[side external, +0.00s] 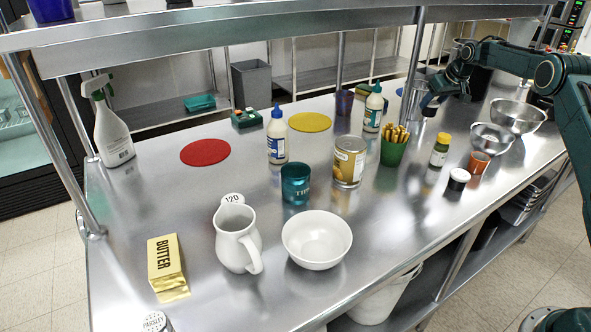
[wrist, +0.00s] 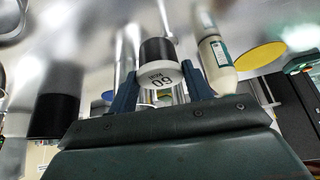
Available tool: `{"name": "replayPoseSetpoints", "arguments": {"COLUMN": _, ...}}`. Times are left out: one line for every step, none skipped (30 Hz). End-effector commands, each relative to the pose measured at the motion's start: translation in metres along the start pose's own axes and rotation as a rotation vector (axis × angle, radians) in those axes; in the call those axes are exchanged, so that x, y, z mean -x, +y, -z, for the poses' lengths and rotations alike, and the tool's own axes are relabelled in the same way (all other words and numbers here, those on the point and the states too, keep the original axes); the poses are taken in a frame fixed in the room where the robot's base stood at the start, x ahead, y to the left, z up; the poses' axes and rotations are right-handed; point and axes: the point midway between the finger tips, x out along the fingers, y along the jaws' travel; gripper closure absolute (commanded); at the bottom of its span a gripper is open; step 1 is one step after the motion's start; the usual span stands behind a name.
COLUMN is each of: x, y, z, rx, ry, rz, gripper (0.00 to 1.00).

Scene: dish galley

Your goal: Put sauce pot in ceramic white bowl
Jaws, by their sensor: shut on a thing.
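The ceramic white bowl (side external: 317,240) stands upright and empty on the near part of the steel counter, right of a white pitcher. My gripper (side external: 431,104) is at the far right of the counter, well away from the bowl. In the wrist view my gripper (wrist: 160,88) is shut on a small black pot with a white end marked 60, which I take as the sauce pot (wrist: 158,52). The pot sits between the two blue fingers. In the side view the held pot is too small and dark to make out clearly.

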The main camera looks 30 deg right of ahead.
Motion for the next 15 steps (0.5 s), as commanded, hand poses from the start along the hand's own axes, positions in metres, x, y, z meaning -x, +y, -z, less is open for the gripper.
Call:
{"name": "replayPoseSetpoints", "arguments": {"x": 0.001, "y": -0.004, "z": 0.001, "rx": 0.008, "ry": 0.001, "rz": 0.004, "gripper": 0.74}}
{"name": "replayPoseSetpoints", "arguments": {"x": 0.002, "y": -0.007, "z": 0.002, "rx": 0.013, "ry": 0.001, "rz": 0.006, "gripper": 0.74}}
{"name": "replayPoseSetpoints", "arguments": {"x": 0.003, "y": -0.011, "z": 0.003, "rx": 0.022, "ry": 0.001, "rz": 0.011, "gripper": 0.74}}
{"name": "replayPoseSetpoints", "arguments": {"x": 0.004, "y": -0.016, "z": 0.004, "rx": 0.03, "ry": 0.001, "rz": 0.015, "gripper": 0.74}}
{"name": "replayPoseSetpoints", "arguments": {"x": 0.004, "y": -0.02, "z": 0.005, "rx": 0.04, "ry": 0.0, "rz": 0.02, "gripper": 0.74}}
{"name": "replayPoseSetpoints", "arguments": {"x": 0.005, "y": -0.028, "z": 0.005, "rx": 0.055, "ry": -0.002, "rz": 0.028, "gripper": 0.74}}
{"name": "replayPoseSetpoints", "arguments": {"x": 0.007, "y": -0.035, "z": 0.006, "rx": 0.068, "ry": -0.002, "rz": 0.035, "gripper": 0.74}}
{"name": "replayPoseSetpoints", "arguments": {"x": 0.008, "y": -0.042, "z": 0.008, "rx": 0.083, "ry": -0.003, "rz": 0.043, "gripper": 0.74}}
{"name": "replayPoseSetpoints", "arguments": {"x": 0.011, "y": -0.053, "z": 0.009, "rx": 0.104, "ry": -0.004, "rz": 0.054, "gripper": 0.74}}
{"name": "replayPoseSetpoints", "arguments": {"x": 0.012, "y": -0.061, "z": 0.009, "rx": 0.121, "ry": -0.005, "rz": 0.064, "gripper": 0.74}}
{"name": "replayPoseSetpoints", "arguments": {"x": 0.014, "y": -0.071, "z": 0.01, "rx": 0.14, "ry": -0.006, "rz": 0.074, "gripper": 0.74}}
{"name": "replayPoseSetpoints", "arguments": {"x": 0.018, "y": -0.084, "z": 0.011, "rx": 0.166, "ry": -0.007, "rz": 0.087, "gripper": 0.74}}
{"name": "replayPoseSetpoints", "arguments": {"x": 0.02, "y": -0.095, "z": 0.011, "rx": 0.187, "ry": -0.008, "rz": 0.098, "gripper": 0.74}}
{"name": "replayPoseSetpoints", "arguments": {"x": 0.022, "y": -0.105, "z": 0.012, "rx": 0.209, "ry": -0.009, "rz": 0.11, "gripper": 0.74}}
{"name": "replayPoseSetpoints", "arguments": {"x": 0.026, "y": -0.12, "z": 0.012, "rx": 0.238, "ry": -0.01, "rz": 0.126, "gripper": 0.74}}
